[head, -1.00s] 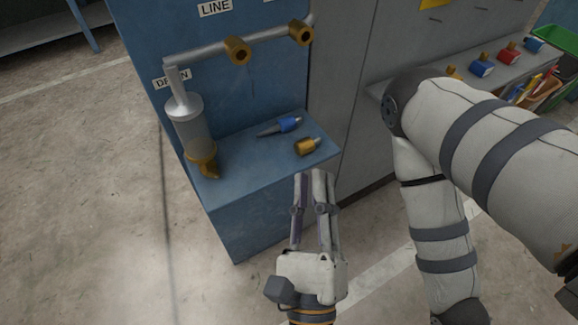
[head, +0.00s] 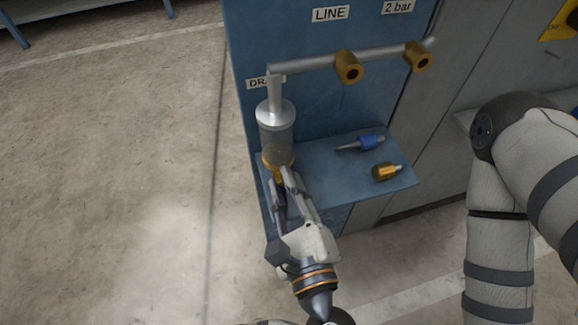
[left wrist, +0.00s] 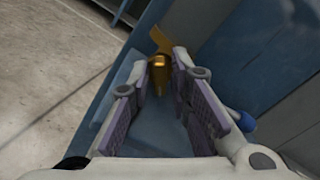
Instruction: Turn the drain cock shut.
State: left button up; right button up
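The drain cock (head: 277,174) is a brass piece under the clear filter bowl (head: 276,138), near the DRAIN label. My left gripper (head: 281,171) is right at it and partly covers it in the head view. In the left wrist view the brass cock (left wrist: 158,74) shows between the two fingertips, with a flat brass part slanting up behind. The fingers (left wrist: 166,62) are apart, with a gap beside the cock; I cannot tell whether either one touches it. My right gripper is out of view.
A blue-tipped tool (head: 368,142) and a brass fitting (head: 385,172) lie on the blue shelf (head: 325,165), right of the bowl. A pipe with brass ends (head: 347,68) runs above. The floor at left is clear.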

aim_at(278, 137)
pick_arm(q)
jog(key=shift+s, duration=0.15)
grip_shut()
jog(key=shift+s+f+n+b, duration=0.1)
jog(key=shift+f+n+b, duration=0.1)
jog(key=shift+n+b, duration=0.2)
jog(key=shift+n, duration=0.3)
jog(key=shift+r, duration=0.2)
grip_release()
notch_tip(278, 137, up, 10)
jog(key=shift+r, duration=0.1)
